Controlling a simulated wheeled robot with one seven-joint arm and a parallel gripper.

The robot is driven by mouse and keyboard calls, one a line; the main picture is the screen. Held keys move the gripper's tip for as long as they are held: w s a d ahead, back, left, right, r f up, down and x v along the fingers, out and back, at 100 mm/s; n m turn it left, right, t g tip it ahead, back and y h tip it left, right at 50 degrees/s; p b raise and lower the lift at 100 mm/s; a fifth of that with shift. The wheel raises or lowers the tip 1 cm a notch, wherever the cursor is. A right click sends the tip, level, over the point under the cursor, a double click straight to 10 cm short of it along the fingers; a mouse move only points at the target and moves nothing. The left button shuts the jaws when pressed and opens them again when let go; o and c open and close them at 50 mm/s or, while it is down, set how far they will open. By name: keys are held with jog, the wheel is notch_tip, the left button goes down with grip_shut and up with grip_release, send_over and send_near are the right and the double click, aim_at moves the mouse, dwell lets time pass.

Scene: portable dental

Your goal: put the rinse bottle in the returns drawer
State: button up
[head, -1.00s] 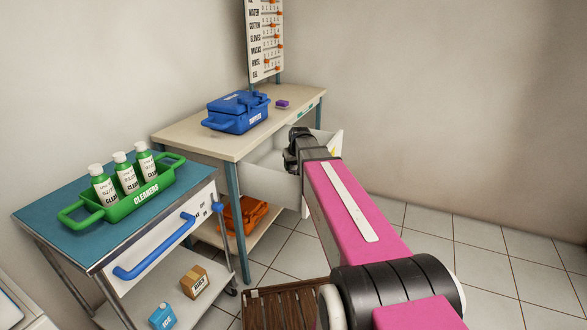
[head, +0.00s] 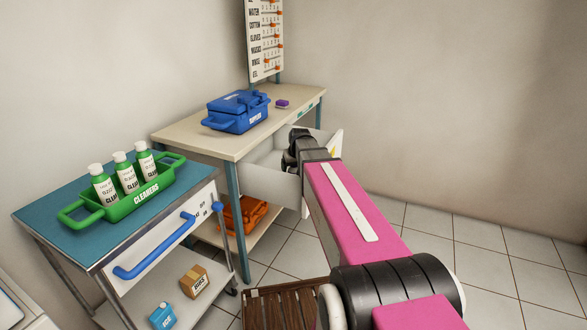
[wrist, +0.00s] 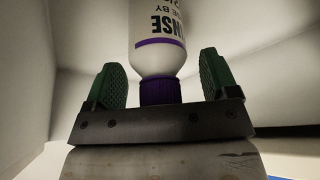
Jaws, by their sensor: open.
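The rinse bottle (wrist: 158,40) shows in the wrist view, white with a purple band, a purple cap and a label reading "NSE". Its cap end is toward my gripper (wrist: 162,68). The green fingers are open on either side of it, with a gap on both sides. Pale walls surround the bottle, and its far end is out of frame. In the head view my gripper (head: 297,150) is at the open white drawer (head: 268,181) under the cream bench. The bottle is hidden there, and I cannot see what it rests on.
A blue case (head: 237,113) and a small purple item (head: 282,103) are on the bench (head: 180,134). A teal-topped cart (head: 50,205) at left holds a green cleaners caddy (head: 140,203) with bottles. An orange case (head: 243,215) sits on the bench's lower shelf. A wooden slatted item (head: 285,305) is on the floor.

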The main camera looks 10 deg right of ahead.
jog(key=v, duration=1.1)
jog(key=shift+r, duration=0.2)
jog(key=shift+s, duration=0.15)
